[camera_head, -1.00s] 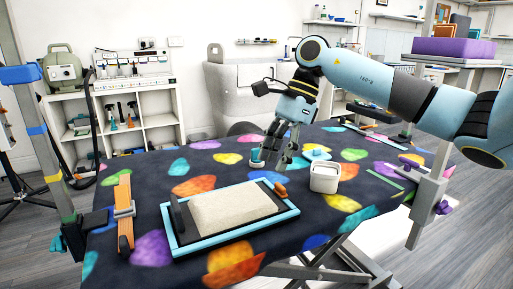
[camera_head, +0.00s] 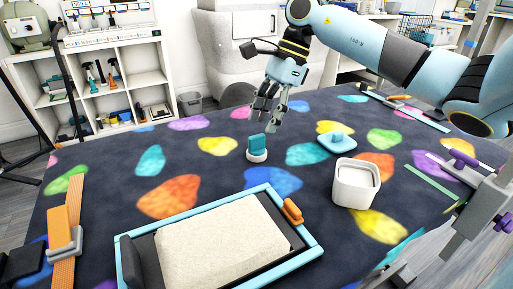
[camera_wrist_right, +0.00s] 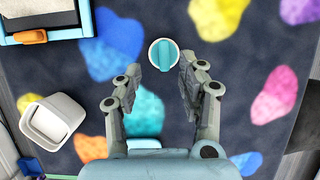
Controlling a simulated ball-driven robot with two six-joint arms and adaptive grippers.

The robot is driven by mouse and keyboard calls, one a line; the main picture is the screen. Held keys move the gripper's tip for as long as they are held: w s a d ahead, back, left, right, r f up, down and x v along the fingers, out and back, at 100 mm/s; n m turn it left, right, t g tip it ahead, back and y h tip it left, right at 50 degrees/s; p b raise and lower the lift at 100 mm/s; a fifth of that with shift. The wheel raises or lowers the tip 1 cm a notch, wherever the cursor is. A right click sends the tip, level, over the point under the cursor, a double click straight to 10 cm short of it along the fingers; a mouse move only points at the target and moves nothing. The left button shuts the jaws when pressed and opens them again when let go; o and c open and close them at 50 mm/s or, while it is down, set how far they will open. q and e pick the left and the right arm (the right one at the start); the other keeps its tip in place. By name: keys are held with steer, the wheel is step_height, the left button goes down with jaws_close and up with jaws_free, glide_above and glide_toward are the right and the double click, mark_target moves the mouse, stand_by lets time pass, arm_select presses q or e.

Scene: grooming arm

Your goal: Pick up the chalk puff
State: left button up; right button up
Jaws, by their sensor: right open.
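The chalk puff (camera_head: 257,149), a round white pad with an upright teal grip, stands on the patterned table. It also shows in the right wrist view (camera_wrist_right: 163,54), seen from above. My right gripper (camera_head: 266,117) is open and empty, pointing down above and beyond the puff in the head view. In the right wrist view its fingers (camera_wrist_right: 160,78) are spread, with the puff just ahead of the gap between the tips. No contact shows. My left gripper is not in view.
A white tub (camera_head: 356,184) and a light-blue lid-like piece with a knob (camera_head: 338,142) stand right of the puff. A blue-framed tray (camera_head: 306,250) with a pale pad lies in front. Shelves stand behind the table.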

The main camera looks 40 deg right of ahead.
mark_target(258, 135)
steer(key=x, duration=0.5)
steer(key=shift+w+f, duration=0.3)
steer(key=shift+f, duration=0.05)
jaws_close()
